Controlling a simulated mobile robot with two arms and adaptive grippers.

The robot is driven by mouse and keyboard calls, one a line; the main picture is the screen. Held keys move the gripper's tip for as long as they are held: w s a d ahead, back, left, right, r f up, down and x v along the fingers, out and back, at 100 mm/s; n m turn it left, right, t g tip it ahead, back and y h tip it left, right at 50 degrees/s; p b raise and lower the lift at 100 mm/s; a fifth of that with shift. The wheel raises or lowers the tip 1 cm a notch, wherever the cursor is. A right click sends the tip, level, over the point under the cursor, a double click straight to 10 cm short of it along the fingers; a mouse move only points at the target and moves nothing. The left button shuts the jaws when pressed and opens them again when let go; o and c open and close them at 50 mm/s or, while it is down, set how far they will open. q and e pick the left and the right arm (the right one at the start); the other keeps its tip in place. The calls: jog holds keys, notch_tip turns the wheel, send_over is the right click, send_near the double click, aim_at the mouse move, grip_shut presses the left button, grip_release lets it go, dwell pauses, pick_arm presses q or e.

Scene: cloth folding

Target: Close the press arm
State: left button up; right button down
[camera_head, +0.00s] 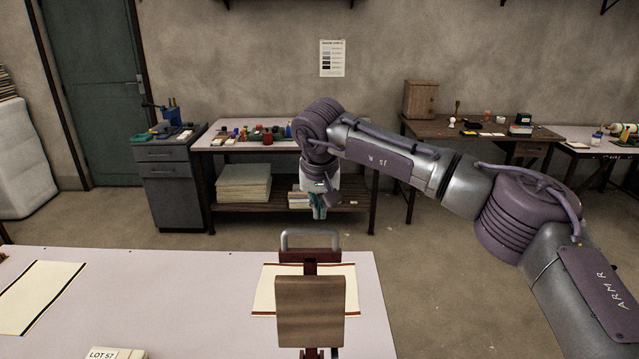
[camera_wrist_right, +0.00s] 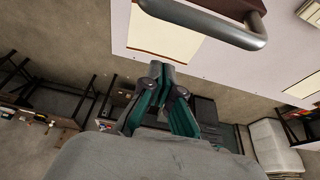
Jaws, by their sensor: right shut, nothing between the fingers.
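The press arm (camera_head: 310,258) stands up from the front table, with a brown plate (camera_head: 310,310) facing me. A grey metal handle (camera_head: 310,234) is at its top end. The handle also shows at the top of the right wrist view (camera_wrist_right: 215,30). My right gripper (camera_head: 318,210) points down beyond the handle, apart from it. Its teal fingers are shut and empty in the right wrist view (camera_wrist_right: 160,68). A cream cloth or sheet with a dark border (camera_head: 264,292) lies on the table, partly hidden by the press. My left gripper is not in view.
The pale front table (camera_head: 190,300) holds another bordered sheet (camera_head: 38,295) at left and a stack labelled LOT 57 (camera_head: 116,353). Open floor lies between it and the cluttered back bench (camera_head: 218,149). My right arm reaches in from the right.

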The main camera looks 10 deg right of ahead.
jog(key=s, duration=0.2)
jog(key=s+a+p, duration=0.1)
jog(key=s, duration=0.1)
jog(key=shift+f, duration=0.1)
dwell(0.3)
